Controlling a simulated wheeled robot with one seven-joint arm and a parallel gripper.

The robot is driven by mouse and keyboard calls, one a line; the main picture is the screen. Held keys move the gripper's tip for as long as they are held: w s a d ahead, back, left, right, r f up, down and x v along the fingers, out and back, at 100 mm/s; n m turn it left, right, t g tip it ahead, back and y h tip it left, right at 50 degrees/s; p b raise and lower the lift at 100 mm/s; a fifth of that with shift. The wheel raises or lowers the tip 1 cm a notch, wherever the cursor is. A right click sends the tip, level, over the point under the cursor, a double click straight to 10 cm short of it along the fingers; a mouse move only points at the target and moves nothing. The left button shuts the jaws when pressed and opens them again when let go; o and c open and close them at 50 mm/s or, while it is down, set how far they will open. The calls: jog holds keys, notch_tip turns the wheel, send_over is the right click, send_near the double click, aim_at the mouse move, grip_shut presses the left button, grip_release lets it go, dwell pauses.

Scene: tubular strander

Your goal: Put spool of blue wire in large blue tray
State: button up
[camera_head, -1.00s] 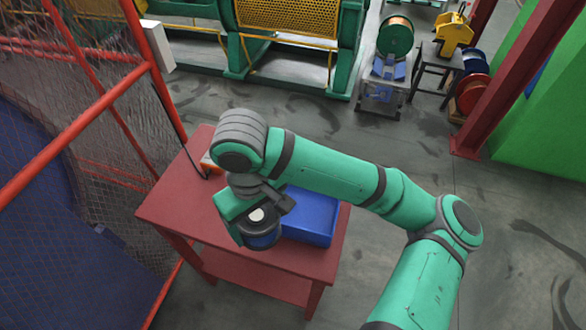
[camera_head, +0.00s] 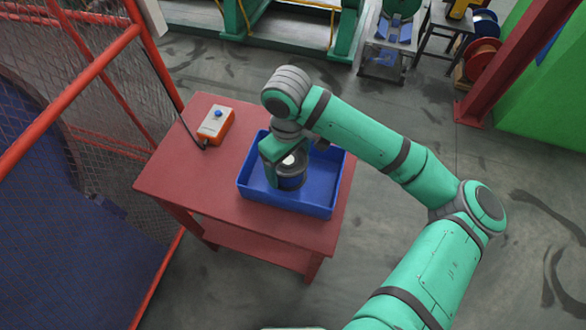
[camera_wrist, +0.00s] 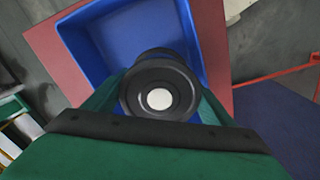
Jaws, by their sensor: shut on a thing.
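The spool of blue wire (camera_head: 289,177) has dark flanges and a white centre, with a little blue showing between the flanges. My gripper (camera_head: 286,163) is shut on it and holds it over the large blue tray (camera_head: 327,182), which sits on a red table. In the wrist view the spool (camera_wrist: 159,97) is between my green gripper fingers (camera_wrist: 158,100), with the tray's blue interior (camera_wrist: 110,40) beyond it. The spool hides part of the tray floor. I cannot tell how high its underside is above the floor.
The red table (camera_head: 185,170) is bare to the left of the tray. An orange and white box with a blue button (camera_head: 215,124) stands on its back part. A red-framed mesh fence (camera_head: 110,65) rises at the left.

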jog(key=shift+w+d+f, duration=0.25)
jog(key=shift+w+f, duration=0.2)
jog(key=shift+f, duration=0.15)
jog(key=shift+w+d+f, duration=0.25)
jog(key=shift+w+f, duration=0.15)
jog(key=shift+f, duration=0.2)
jog(key=shift+w+f, duration=0.15)
jog(key=shift+f, duration=1.5)
jog(key=shift+f, duration=0.1)
jog(key=o, duration=1.6)
jog(key=shift+d, duration=0.1)
jog(key=shift+o, duration=0.2)
notch_tip(320, 180, up, 12)
jog(key=shift+r, duration=0.1)
